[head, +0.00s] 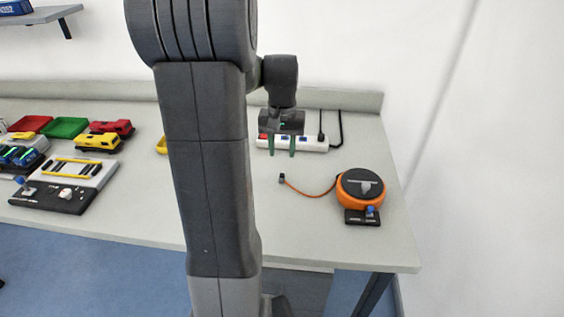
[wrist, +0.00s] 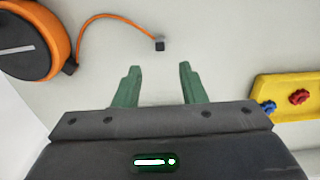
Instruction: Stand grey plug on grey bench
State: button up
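A small dark grey plug (head: 282,178) lies on the grey bench (head: 320,235) at the end of an orange cable. In the wrist view the plug (wrist: 159,44) shows just beyond the fingertips, roughly centred between them. My gripper (head: 281,152) points down over the bench with its two green fingers apart and nothing between them. It also shows in the wrist view (wrist: 158,68). The plug is apart from the fingers; the exact height of the fingers above the bench is hard to tell.
The orange cable reel (head: 360,189) stands right of the plug, with a black switch block (head: 362,218) in front. A white power strip (head: 314,144) lies behind my gripper. Toy vehicles, trays and devices fill the left side. A yellow holder (wrist: 295,92) with knobs is right in the wrist view.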

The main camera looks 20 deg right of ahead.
notch_tip(320, 180, up, 3)
jog(key=shift+f, duration=0.15)
dwell(2.1)
